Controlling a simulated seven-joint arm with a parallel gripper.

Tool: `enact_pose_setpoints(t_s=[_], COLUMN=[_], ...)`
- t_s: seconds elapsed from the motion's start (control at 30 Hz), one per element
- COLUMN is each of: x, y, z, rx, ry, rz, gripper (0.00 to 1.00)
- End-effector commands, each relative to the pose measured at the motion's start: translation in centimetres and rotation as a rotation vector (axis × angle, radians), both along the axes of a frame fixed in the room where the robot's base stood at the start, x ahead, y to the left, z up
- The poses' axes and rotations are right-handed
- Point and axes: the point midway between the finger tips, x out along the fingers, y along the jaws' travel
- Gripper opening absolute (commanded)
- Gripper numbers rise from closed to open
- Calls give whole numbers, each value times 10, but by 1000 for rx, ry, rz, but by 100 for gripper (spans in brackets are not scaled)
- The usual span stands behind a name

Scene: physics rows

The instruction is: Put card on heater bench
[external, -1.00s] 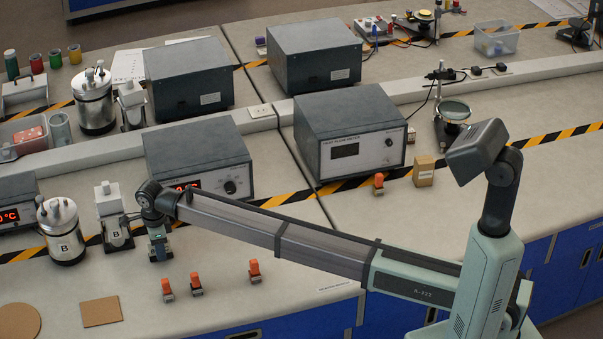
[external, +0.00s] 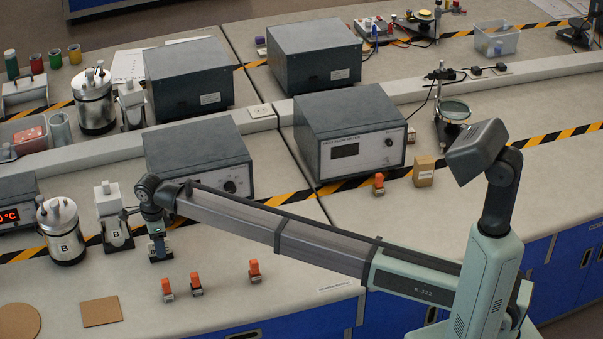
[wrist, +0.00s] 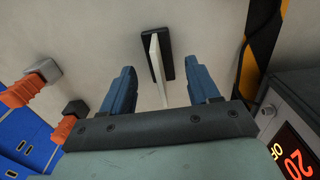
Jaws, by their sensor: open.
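A thin pale card (wrist: 157,75) stands on edge in a dark narrow base (wrist: 160,52) on the bench top in the wrist view. My gripper (wrist: 163,66) is open, with one blue finger on each side of the card and gaps showing. In the external view my gripper (external: 158,248) points down near the bench top, and the card is hidden or too small to tell there. A flat brown square (external: 101,311) lies at the lower left. No thing is clearly marked as the heater bench; a small stand with a pale block, marked B (external: 115,222), is left of my gripper.
Several orange-topped clips (external: 196,284) stand right of and in front of my gripper. A metal vessel marked B (external: 61,232) is at the left. A grey instrument box (external: 198,155) stands close behind my wrist. Open bench lies at the front.

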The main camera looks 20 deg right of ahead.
Motion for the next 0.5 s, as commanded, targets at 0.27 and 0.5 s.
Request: enact_pose_setpoints(t_s=[0.27, 0.5], x=[0, 0], y=[1, 0], z=[54, 86], rx=[1, 1], ry=[-1, 0], rz=[0, 0], gripper=[61, 61])
